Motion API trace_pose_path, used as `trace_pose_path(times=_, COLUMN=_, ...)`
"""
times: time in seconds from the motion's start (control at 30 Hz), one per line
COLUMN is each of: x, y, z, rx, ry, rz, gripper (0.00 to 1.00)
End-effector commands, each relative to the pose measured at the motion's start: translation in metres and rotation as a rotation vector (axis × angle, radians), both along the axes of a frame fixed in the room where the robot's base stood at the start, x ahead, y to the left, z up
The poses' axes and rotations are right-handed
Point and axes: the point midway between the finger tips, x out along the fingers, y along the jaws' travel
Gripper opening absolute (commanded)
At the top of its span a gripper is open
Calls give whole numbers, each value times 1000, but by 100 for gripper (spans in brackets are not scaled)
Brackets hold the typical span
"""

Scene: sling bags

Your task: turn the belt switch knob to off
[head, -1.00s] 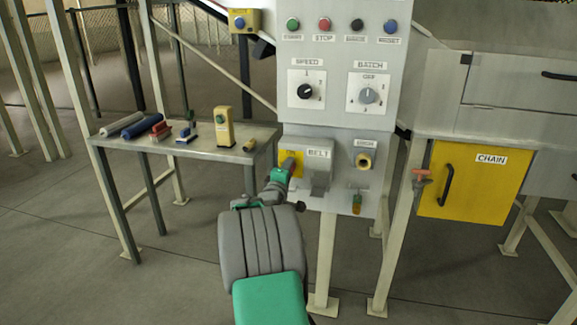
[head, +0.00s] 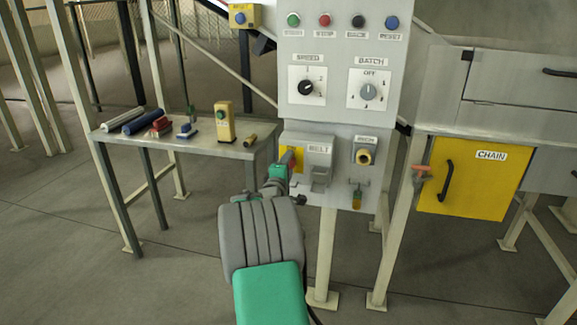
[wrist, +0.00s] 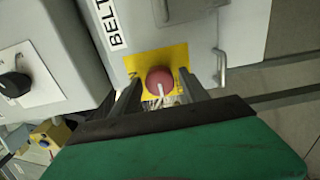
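The belt switch is a red round knob (wrist: 160,80) with a white pointer line, on a yellow plate (wrist: 181,55) beside a grey box marked BELT (wrist: 239,30). In the wrist view the pointer line faces down toward my gripper. In the head view the knob (head: 290,157) shows at the left of the BELT box (head: 318,150). My gripper (wrist: 159,88) is open, with one dark finger on each side of the knob and a narrow gap seen on both sides. I cannot tell contact. In the head view my arm partly hides the plate and the fingers.
A SPEED dial (head: 306,87) and a BATCH dial (head: 368,92) sit above on the panel. A brass-coloured fitting (head: 364,156) is right of the BELT box. A side table (head: 190,146) with tools stands left. A yellow CHAIN door (head: 480,185) is at right.

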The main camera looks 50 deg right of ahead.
Motion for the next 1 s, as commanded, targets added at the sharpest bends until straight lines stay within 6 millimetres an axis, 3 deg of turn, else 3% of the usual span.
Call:
trace_pose_path(times=0.33, x=-2, y=3, z=1, rx=0, ry=0, rz=-1, gripper=59)
trace_pose_path(times=0.7, x=-26, y=64, z=1, rx=0, ry=0, rz=2, gripper=59)
trace_pose_path(times=1.0, x=-31, y=72, z=0, rx=0, ry=0, rz=-1, gripper=59)
